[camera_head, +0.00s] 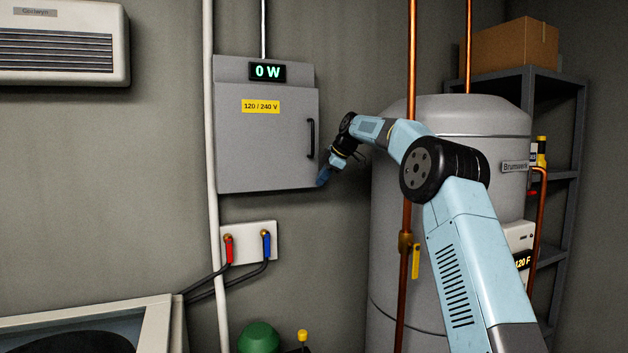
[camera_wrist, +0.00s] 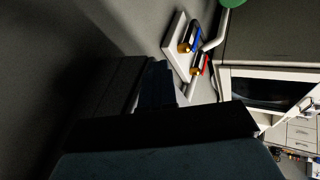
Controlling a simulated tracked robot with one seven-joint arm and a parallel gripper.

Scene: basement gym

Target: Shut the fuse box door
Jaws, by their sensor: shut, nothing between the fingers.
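The grey fuse box (camera_head: 264,71) hangs on the wall, with a lit "0 W" display on top. Its door (camera_head: 260,150) carries a yellow 120 / 240 V label and a black upright handle (camera_head: 311,138) near its right edge. The door lies over the box front and looks shut or nearly so; I cannot tell whether a thin gap is left. My gripper (camera_head: 323,178) is shut and empty, pointing down at the door's lower right edge, below the handle. Whether it touches the door is unclear. Its dark fingers also show in the wrist view (camera_wrist: 157,88).
A grey tank (camera_head: 480,118) and a copper pipe (camera_head: 409,215) stand right of the box, close to my arm. A white valve plate (camera_head: 248,232) with red and blue levers is below the box. A white pipe (camera_head: 209,130) runs along its left side.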

